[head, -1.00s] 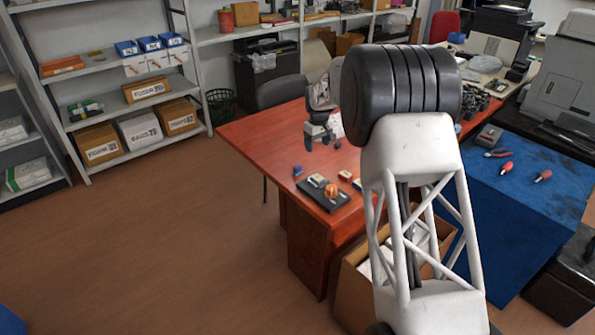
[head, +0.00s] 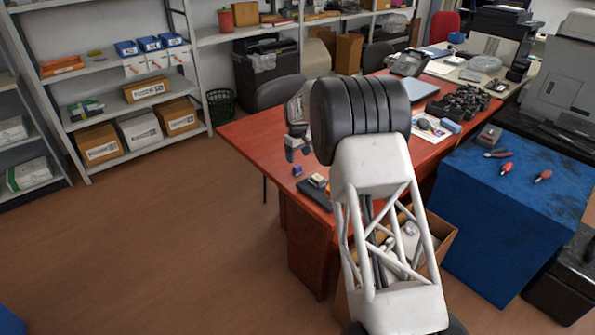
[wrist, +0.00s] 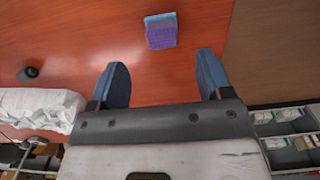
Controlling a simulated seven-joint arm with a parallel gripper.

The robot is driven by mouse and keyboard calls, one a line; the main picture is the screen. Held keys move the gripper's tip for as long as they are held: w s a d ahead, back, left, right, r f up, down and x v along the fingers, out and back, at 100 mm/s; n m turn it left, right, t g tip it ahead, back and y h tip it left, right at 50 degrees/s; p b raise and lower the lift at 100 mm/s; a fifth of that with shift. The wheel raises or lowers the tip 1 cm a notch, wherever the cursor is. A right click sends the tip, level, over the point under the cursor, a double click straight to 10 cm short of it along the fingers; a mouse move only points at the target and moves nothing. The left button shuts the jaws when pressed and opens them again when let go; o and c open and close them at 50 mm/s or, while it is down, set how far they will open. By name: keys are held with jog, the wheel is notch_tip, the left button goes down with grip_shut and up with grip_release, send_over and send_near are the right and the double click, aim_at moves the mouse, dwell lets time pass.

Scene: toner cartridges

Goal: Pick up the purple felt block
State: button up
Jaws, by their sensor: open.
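The purple felt block (wrist: 161,35) is small, with a light blue strip along its far side, and lies on the red-brown tabletop (wrist: 60,45). In the head view the block (head: 297,171) is near the table's left edge. My gripper (wrist: 163,66) is open and empty in the wrist view. The block is ahead of the fingertips, apart from them, and roughly in line with the gap between the fingers. In the head view my gripper (head: 297,153) hangs above the table, just behind the block.
A dark tray (head: 316,196) with small items is right of the block, partly hidden by my arm. An open cardboard box (head: 446,240) stands beside the table. A small dark object (wrist: 29,73) and white crumpled material (wrist: 40,105) show in the wrist view.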

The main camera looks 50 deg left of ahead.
aim_at(297, 166)
jog(key=shift+f, duration=0.75)
jog(key=shift+f, duration=0.1)
jog(key=shift+s+f, duration=0.15)
jog(key=shift+f, duration=2.35)
jog(key=c, duration=1.1)
jog(key=shift+r, duration=0.2)
jog(key=shift+r, duration=1.65)
jog(key=s+d, duration=0.2)
jog(key=d, duration=0.2)
jog(key=s+d+r, duration=0.1)
jog(key=s+d, duration=0.2)
jog(key=d, duration=0.2)
jog(key=s+d, duration=0.3)
jog(key=d, duration=0.1)
jog(key=shift+s+d+r, duration=0.15)
jog(key=shift+s+d, duration=0.05)
jog(key=shift+d, duration=0.15)
